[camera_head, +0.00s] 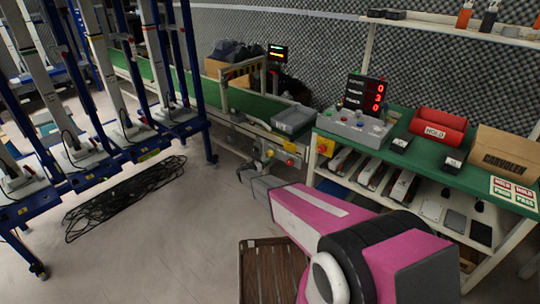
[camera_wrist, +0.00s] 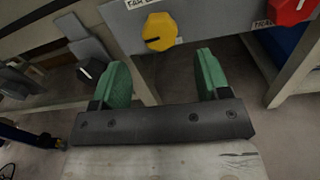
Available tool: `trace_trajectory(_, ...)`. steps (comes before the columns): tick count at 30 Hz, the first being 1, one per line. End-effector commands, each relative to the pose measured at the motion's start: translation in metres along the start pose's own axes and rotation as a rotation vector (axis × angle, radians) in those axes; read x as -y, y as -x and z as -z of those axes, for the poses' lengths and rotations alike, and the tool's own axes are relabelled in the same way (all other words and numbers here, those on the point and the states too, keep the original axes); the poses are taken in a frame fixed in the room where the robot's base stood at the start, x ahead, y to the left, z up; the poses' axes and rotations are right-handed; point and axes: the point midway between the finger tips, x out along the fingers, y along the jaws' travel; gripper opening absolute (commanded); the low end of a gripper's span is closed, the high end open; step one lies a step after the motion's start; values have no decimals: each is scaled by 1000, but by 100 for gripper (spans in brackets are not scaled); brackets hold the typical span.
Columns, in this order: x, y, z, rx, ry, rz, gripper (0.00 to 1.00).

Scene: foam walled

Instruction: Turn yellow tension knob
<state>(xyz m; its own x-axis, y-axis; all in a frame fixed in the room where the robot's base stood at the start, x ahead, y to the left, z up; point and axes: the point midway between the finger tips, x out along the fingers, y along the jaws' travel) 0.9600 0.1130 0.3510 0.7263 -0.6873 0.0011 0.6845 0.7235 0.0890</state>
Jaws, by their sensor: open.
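The yellow tension knob (camera_wrist: 160,31) shows in the wrist view on a grey panel (camera_wrist: 215,18), with a dark mark at its lower left edge. My gripper (camera_wrist: 163,78) is open and empty, with its two green-padded fingers apart. The knob lies beyond the fingertips, in line with the gap between them, and nothing touches it. In the head view my pink arm reaches toward the conveyor's side panel. The knob is too small to make out surely there.
A red knob (camera_wrist: 293,10) is on the same panel to the right. In the head view, a yellow box with a red button (camera_head: 325,147) is on the green-topped bench (camera_head: 400,160). Black cables (camera_head: 120,200) lie on the floor.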

Motion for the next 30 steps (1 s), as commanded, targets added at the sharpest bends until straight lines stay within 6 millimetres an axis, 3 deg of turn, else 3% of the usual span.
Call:
trace_trajectory(6,-1,-43,1,0,-2,3,69)
trace_trajectory(12,-1,-69,0,0,-2,1,69)
trace_trajectory(22,0,-75,0,-1,-2,1,69)
trace_trajectory(23,0,-75,0,-1,-2,1,66)
trace_trajectory(27,0,-74,0,-1,-2,1,21)
trace_trajectory(30,0,-74,0,-1,-2,1,20)
